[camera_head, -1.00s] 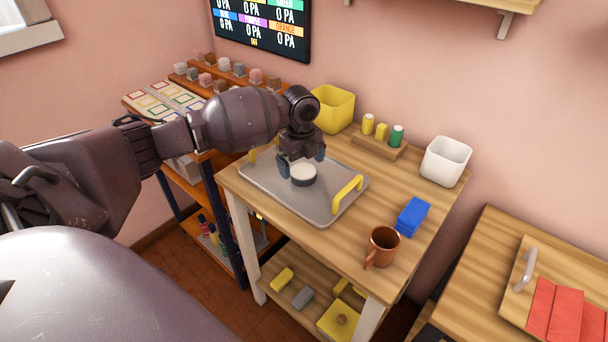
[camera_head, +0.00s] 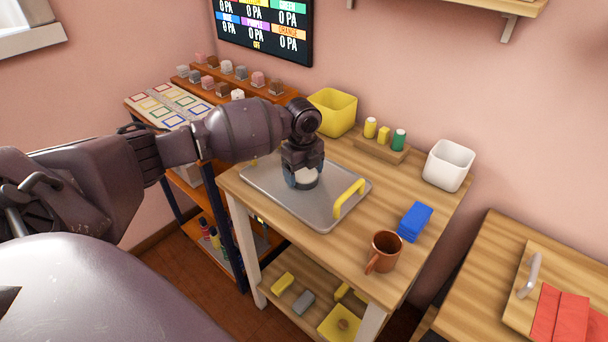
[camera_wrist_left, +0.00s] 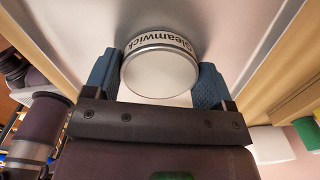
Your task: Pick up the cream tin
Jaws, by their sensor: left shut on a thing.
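The cream tin (camera_head: 307,181) is a small round tin with a pale top, on or just above the grey metal tray (camera_head: 290,208); I cannot tell if it touches. In the left wrist view the tin (camera_wrist_left: 160,68) shows a silver rim and a label partly reading "eamwick". My left gripper (camera_head: 304,178) points down over it, with blue finger pads on either side. In the left wrist view the left gripper (camera_wrist_left: 158,82) is shut on the tin. My right gripper is not in view.
The tray has yellow handles (camera_head: 349,198). A shelf with coloured cards (camera_head: 165,106) stands to the left.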

